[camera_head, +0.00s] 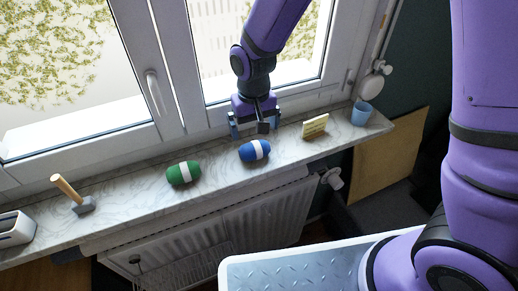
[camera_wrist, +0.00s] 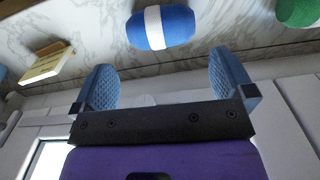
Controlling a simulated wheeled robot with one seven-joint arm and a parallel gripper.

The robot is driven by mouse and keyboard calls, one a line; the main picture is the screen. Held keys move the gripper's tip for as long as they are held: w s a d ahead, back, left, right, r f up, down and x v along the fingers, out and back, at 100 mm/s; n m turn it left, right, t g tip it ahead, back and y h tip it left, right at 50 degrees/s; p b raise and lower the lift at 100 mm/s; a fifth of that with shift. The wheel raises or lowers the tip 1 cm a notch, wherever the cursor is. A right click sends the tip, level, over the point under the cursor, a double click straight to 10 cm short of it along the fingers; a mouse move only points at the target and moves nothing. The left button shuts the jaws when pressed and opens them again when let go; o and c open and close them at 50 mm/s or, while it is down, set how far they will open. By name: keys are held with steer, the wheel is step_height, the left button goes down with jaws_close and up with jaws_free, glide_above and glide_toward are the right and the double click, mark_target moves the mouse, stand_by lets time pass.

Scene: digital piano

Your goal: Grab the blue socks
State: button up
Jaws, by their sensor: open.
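The blue socks (camera_head: 254,150) are a rolled bundle with a white band, lying on the marble window sill. My gripper (camera_head: 256,127) is open and empty, just behind and above them on the window side. In the wrist view the blue socks (camera_wrist: 160,28) lie beyond the two fingertips, roughly centred between them. My gripper (camera_wrist: 162,80) shows there with its blue pads wide apart, not touching the socks.
A green rolled bundle (camera_head: 184,172) lies left of the blue socks. A small cream block-like item (camera_head: 315,127) and a light blue cup (camera_head: 361,113) stand to the right. A hammer (camera_head: 73,195) stands farther left. The window frame (camera_head: 180,117) is close behind my gripper.

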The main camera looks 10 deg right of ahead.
mark_target(254, 144)
steer(key=shift+s+f, duration=0.1)
steer(key=shift+f, duration=3.75)
steer(key=c, duration=0.6)
